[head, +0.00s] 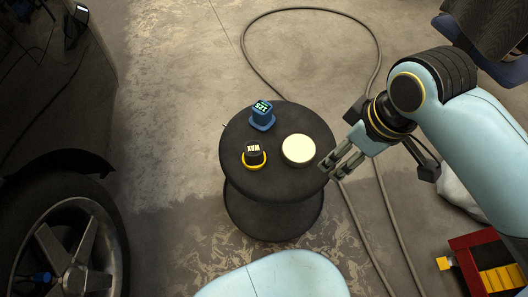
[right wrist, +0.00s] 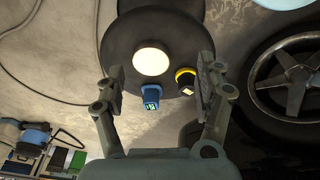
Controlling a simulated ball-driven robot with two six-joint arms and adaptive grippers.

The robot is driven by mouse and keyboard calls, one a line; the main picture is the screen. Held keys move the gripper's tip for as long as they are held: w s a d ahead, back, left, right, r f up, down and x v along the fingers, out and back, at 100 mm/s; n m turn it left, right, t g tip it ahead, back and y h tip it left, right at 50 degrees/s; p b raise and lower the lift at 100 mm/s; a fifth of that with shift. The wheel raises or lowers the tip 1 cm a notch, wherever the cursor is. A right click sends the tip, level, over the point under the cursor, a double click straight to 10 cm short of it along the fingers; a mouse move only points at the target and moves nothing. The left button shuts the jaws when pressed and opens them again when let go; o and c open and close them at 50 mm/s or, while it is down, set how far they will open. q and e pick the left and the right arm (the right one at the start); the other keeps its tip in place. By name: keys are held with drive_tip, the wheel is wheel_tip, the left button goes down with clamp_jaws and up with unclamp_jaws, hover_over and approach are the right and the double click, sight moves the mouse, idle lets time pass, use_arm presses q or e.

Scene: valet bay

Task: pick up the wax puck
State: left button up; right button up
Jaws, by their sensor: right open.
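The wax puck (head: 254,157), a yellow ring with a black knob marked WAX, sits upright at the near left of the round black stool top (head: 243,133). It also shows in the right wrist view (right wrist: 186,78), close beside the right-hand finger in the picture. My right gripper (head: 332,168) is open and empty at the stool's right edge, apart from the puck. In the wrist view its fingers (right wrist: 160,75) frame the round cream disc (right wrist: 151,61) from above. My left gripper is not in view.
The cream disc (head: 298,150) lies right of the puck, between it and my right gripper. A blue device with a lit display (head: 262,115) stands behind the puck. A dark car wheel (head: 68,250) is at left. A cable (head: 376,70) loops over the floor. A red box (head: 490,262) is lower right.

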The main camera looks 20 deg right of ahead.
sight(254, 148)
drive_tip(key=w+a+f+n+y, duration=0.1)
drive_tip(key=w+a+f+n, duration=0.1)
drive_tip(key=w+a+n, duration=0.1)
drive_tip(key=w+a+f+n+y+b, duration=0.1)
drive_tip(key=w+a+f+n, duration=0.2)
drive_tip(key=w, duration=0.3)
drive_tip(key=w+a+f+n+g+y+b, duration=0.1)
drive_tip(key=w+a+f+n, duration=0.2)
drive_tip(key=w+a+n, duration=0.1)
drive_tip(key=shift+w+a+f+y, duration=0.1)
drive_tip(key=shift+w+a+y, duration=0.1)
drive_tip(key=shift+a, duration=0.15)
drive_tip(key=shift+w+a+f+y, duration=0.1)
drive_tip(key=shift+a+y, duration=0.1)
drive_tip(key=shift+a, duration=0.1)
drive_tip(key=b+x, duration=0.1)
drive_tip(key=x, duration=0.1)
drive_tip(key=b+x, duration=0.1)
drive_tip(key=x, duration=0.2)
drive_tip(key=shift+d+f+b, duration=0.15)
drive_tip(key=shift+d+b, duration=0.05)
drive_tip(key=shift+b, duration=0.1)
drive_tip(key=shift+f, duration=0.15)
drive_tip(key=shift+w, duration=0.1)
drive_tip(key=shift+c, duration=0.5)
drive_tip(key=c, duration=1.1)
